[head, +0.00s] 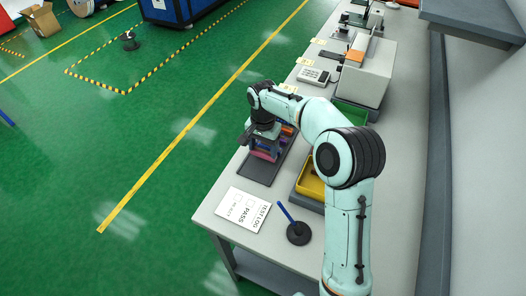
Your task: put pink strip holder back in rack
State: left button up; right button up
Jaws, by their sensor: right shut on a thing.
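My right gripper (259,136) points down over the dark tray (256,171) near the bench's left edge. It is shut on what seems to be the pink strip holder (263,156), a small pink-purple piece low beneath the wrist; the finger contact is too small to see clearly. Blue parts, probably of the rack (266,145), show right at the gripper. An orange-red piece (288,130) shows just behind. The wrist hides much of the rack, and I cannot tell whether the holder is seated in a slot. My left gripper is not in view.
A yellow bin (310,186) and a green bin (350,114) stand right of the tray, partly behind my arm. A test log sheet (243,207) and a blue pen in a black round base (298,233) lie nearer. A calculator-like device (314,76) and grey machine (366,72) stand farther back.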

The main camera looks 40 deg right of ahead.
aim_at(263, 153)
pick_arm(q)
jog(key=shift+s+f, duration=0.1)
pick_arm(e)
jog(key=shift+f, duration=1)
jog(key=shift+f, duration=0.1)
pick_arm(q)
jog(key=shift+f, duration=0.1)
pick_arm(e)
jog(key=o, duration=1.1)
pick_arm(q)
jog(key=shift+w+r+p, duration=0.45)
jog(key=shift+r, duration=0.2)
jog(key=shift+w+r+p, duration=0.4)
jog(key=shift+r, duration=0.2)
pick_arm(e)
notch_tip(263, 153, up, 12)
jog(key=shift+r, duration=0.1)
